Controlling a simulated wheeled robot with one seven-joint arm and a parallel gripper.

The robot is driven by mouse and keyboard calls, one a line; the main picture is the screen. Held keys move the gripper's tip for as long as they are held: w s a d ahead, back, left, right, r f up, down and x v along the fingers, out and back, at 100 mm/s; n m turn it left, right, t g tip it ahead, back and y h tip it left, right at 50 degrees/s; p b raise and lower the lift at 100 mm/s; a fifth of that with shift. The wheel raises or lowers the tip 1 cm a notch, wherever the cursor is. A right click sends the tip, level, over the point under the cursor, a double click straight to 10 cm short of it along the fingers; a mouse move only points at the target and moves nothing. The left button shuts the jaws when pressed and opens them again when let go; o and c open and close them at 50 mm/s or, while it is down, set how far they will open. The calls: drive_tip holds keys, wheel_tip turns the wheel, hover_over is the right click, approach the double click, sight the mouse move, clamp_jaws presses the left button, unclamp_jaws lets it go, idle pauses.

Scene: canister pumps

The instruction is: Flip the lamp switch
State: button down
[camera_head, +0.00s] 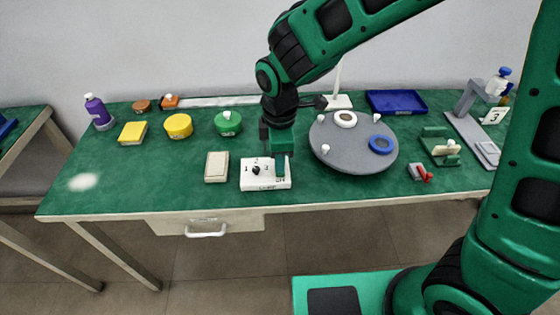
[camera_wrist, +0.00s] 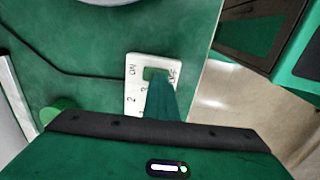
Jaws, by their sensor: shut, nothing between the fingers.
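The white switch box (camera_head: 262,185) stands near the table's front edge, marked LAMP on its front. Its left part has a black knob (camera_head: 256,170) with numbers around it. My gripper (camera_head: 281,154) is shut and empty, pointing down over the right part of the box. In the wrist view the box (camera_wrist: 148,59) shows ON and OFF marks, and my green fingers (camera_wrist: 159,78) lie between them, hiding the switch. I cannot tell whether the fingertips touch it. A white lamp stand (camera_head: 338,102) is behind my arm, its top hidden.
A grey turntable (camera_head: 340,158) with white and blue rings is right of the box. A beige block (camera_head: 216,167) lies close on its left. A green round container (camera_head: 228,124) and yellow one (camera_head: 178,126) stand behind. A blue tray (camera_head: 396,102) is at the back. The front left is mostly clear.

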drive_tip(key=shift+w+d+f, duration=0.15)
drive_tip(key=shift+w+d, duration=0.15)
drive_tip(key=shift+w, duration=0.4)
drive_tip(key=shift+w+a+r, duration=0.1)
drive_tip(key=shift+w+r, duration=0.05)
drive_tip(key=shift+r, duration=0.15)
drive_tip(key=shift+w+r, duration=0.2)
drive_tip(key=shift+w, duration=0.3)
wheel_tip(320, 180, up, 13)
drive_tip(key=s, duration=0.2)
drive_tip(key=shift+s+r, duration=0.15)
drive_tip(key=shift+s, duration=0.1)
drive_tip(key=shift+a, duration=0.1)
